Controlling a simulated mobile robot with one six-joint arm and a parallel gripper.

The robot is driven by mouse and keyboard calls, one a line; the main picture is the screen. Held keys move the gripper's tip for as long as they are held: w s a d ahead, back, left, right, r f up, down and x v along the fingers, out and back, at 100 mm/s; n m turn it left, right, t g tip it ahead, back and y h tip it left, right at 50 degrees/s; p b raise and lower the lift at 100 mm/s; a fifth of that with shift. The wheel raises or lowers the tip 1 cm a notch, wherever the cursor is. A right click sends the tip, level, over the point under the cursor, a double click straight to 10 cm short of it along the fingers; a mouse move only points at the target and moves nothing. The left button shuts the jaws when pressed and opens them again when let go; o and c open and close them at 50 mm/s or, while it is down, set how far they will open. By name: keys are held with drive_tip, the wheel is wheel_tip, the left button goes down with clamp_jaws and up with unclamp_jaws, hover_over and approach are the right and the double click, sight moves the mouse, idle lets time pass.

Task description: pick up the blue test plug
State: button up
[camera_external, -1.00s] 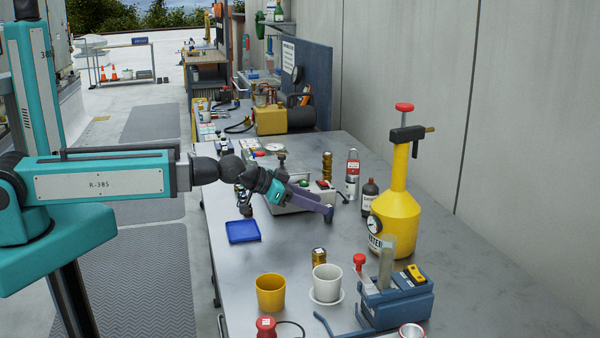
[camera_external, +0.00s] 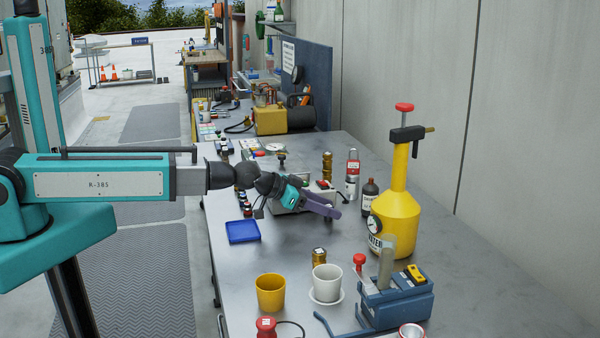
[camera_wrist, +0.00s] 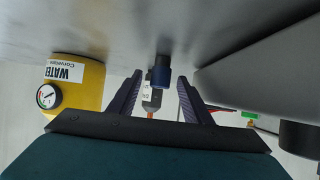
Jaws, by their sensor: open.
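My gripper (camera_wrist: 160,80) is open and empty. In the external view my gripper (camera_external: 338,207) has its purple fingers low over the table, in front of the grey box and left of the dark bottle. I cannot make out the plug there; the fingers seem to hide it.
The grey box (camera_external: 285,205) is close behind my fingers. A dark bottle (camera_external: 369,198) and a yellow water canister (camera_external: 398,218) stand to the right. A blue tray (camera_external: 242,231) lies left.

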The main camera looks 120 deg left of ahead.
drive_tip(key=shift+w+a+f, duration=0.2)
drive_tip(key=shift+w+a, duration=0.1)
drive_tip(key=shift+c, duration=0.3)
clamp_jaws()
